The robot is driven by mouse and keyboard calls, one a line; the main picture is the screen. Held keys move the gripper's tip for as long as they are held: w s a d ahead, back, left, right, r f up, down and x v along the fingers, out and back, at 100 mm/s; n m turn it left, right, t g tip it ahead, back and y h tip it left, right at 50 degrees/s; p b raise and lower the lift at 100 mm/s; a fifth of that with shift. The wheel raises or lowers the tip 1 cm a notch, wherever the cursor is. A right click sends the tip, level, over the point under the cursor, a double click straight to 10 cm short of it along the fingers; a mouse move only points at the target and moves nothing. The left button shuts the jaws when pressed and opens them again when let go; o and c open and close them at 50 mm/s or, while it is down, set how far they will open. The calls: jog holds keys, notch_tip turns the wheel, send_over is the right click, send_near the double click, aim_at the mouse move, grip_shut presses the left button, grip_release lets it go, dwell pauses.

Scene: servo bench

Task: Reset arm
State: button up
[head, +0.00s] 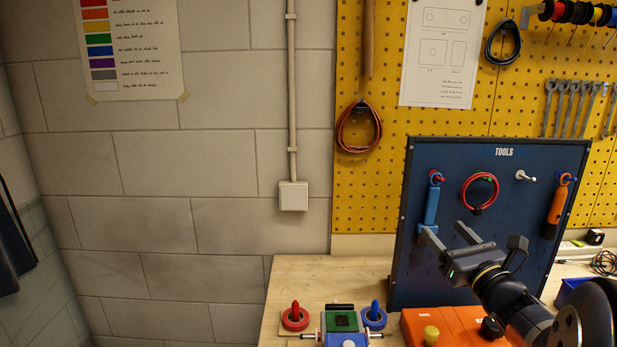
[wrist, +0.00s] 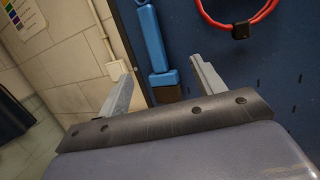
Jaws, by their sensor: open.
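My gripper (head: 448,234) is open in front of the dark blue TOOLS board (head: 492,265). Its two grey fingers are spread, and nothing shows held between them. In the wrist view my gripper (wrist: 160,72) points at the board's left edge. A blue tool (head: 432,206) hangs from a red-tipped peg at the board's left. In the wrist view the blue tool (wrist: 151,38) appears beyond and between the fingers; I see no contact. My arm comes in from the lower right in the head view.
A red cable loop (head: 480,193), an empty white peg (head: 524,175) and an orange-handled tool (head: 557,207) are on the board. Below are an orange case (head: 415,325), a red ring piece (head: 295,317), a blue ring piece (head: 373,316) and a green-topped device (head: 342,322). The wall is at left.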

jog(key=shift+x, duration=0.8)
jog(key=shift+s+r+p, duration=0.4)
jog(key=shift+s+p, duration=0.25)
jog(key=shift+s, duration=0.05)
jog(key=shift+f, duration=0.1)
